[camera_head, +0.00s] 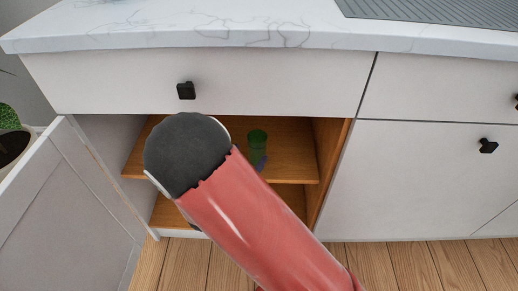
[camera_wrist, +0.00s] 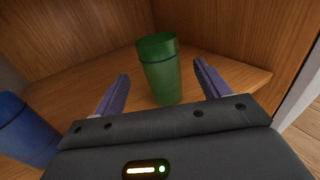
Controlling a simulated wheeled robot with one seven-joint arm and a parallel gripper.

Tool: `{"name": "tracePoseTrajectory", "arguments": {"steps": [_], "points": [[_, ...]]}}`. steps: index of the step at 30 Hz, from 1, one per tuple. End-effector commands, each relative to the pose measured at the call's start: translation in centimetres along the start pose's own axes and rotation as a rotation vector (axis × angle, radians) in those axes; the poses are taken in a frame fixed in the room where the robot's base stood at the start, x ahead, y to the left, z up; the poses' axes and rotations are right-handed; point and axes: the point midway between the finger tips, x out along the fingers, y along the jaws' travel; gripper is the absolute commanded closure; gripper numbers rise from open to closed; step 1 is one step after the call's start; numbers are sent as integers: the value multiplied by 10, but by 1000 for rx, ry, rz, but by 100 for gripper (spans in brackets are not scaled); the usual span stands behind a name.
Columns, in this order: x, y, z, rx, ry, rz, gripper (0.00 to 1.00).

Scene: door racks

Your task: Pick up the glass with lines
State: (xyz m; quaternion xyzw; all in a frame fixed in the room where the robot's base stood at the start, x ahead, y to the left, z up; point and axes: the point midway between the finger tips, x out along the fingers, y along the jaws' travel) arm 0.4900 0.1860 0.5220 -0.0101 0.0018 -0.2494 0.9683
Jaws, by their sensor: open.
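A green glass (camera_wrist: 161,75) with a dark line around it below the rim stands upright on the wooden shelf in the wrist view. It also shows in the head view (camera_head: 257,143) inside the open cabinet. My gripper (camera_wrist: 161,82) is open, with its two purple fingers on either side of the glass in the picture. The fingertips look close to the glass; I cannot tell whether they reach around it. In the head view my arm hides most of the gripper and part of the shelf.
A blue cup (camera_wrist: 27,130) stands at the left of the shelf in the wrist view. The wooden shelf (camera_head: 292,165) has a side wall (camera_head: 328,150) close on the right. The cabinet door (camera_head: 70,215) is open at the left, under a closed drawer (camera_head: 270,85).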

Motion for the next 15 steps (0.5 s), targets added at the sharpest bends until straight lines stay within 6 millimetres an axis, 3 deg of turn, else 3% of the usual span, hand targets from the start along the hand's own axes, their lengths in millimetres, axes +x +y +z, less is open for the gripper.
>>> {"name": "tracePoseTrajectory", "arguments": {"steps": [9, 15], "points": [[45, -1, -2, 1, 0, -7, 25], [61, 0, -2, 2, 0, -4, 25]]}}
